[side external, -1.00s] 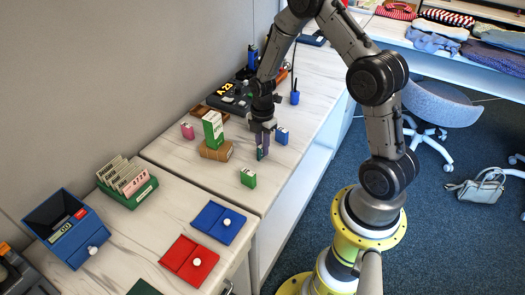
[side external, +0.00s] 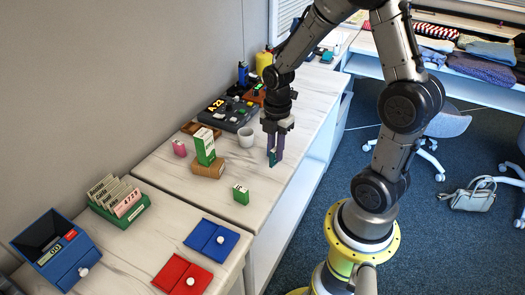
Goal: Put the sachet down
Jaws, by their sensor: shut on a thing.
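My gripper (side external: 273,160) points straight down over the right part of the marble-topped counter. Its purple fingers are shut on a small teal thing (side external: 272,158), which seems to be the sachet; only a small part shows between the fingertips. The fingertips are close to the counter top, but I cannot tell whether the sachet touches it. A small green box (side external: 241,194) stands in front and to the left of the gripper. A white cup (side external: 247,137) stands to its left.
A dark console (side external: 229,114) lies behind. Bare counter surrounds the green box.

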